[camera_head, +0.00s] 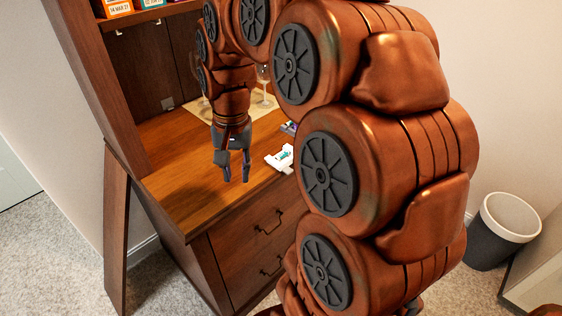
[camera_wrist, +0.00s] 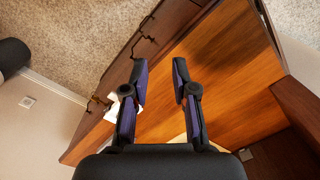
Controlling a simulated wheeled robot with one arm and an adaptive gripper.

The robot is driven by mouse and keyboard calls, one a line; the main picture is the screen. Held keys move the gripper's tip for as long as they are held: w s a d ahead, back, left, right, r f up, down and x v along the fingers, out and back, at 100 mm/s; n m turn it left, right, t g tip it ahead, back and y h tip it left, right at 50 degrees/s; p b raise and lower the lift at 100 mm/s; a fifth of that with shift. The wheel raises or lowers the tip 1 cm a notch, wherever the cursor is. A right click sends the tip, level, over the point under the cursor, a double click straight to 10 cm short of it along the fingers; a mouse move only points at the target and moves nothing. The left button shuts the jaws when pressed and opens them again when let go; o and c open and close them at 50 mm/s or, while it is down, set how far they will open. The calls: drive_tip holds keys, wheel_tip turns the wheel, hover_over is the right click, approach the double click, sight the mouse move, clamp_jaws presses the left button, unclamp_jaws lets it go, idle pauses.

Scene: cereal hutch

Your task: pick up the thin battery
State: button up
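My gripper (camera_head: 236,174) is open and points down over the front part of the hutch's wooden counter (camera_head: 182,178). Nothing shows between its fingers, which also appear apart in the wrist view (camera_wrist: 160,72). To its right in the head view, a white holder-like object (camera_head: 279,158) with a small teal part lies near the front edge. I cannot tell whether that teal part is the thin battery. No battery is clearly recognizable. The white object is partly visible beside the left finger in the wrist view (camera_wrist: 110,113).
Small purple and grey items (camera_head: 289,127) lie behind the white object, partly hidden by my arm. Glasses stand on a beige mat (camera_head: 260,108) farther back. Colourful boxes (camera_head: 117,7) sit on the upper shelf. The counter's left part is clear. Drawers (camera_head: 262,225) are below.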

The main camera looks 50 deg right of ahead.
drive_tip(key=w+d+f+m+t+b, duration=0.15)
drive_tip(key=w+d+m, duration=0.35)
drive_tip(key=d, duration=0.7)
drive_tip(key=m+b, duration=0.2)
drive_tip(key=m, duration=0.2)
hover_over(282, 154)
drive_tip(key=shift+s+d+f+h, duration=0.1)
drive_tip(key=shift+s+f+h, duration=0.1)
drive_tip(key=shift+f, duration=0.45)
drive_tip(key=shift+s+d+f+h, duration=0.1)
drive_tip(key=shift+s+f, duration=0.1)
drive_tip(key=shift+f, duration=0.4)
drive_tip(key=shift+w+a+f, duration=0.1)
drive_tip(key=shift+w+f, duration=0.05)
drive_tip(key=shift+f, duration=1.55)
drive_tip(key=shift+w+a+f, duration=0.1)
drive_tip(key=shift+f, duration=1.6)
clamp_jaws()
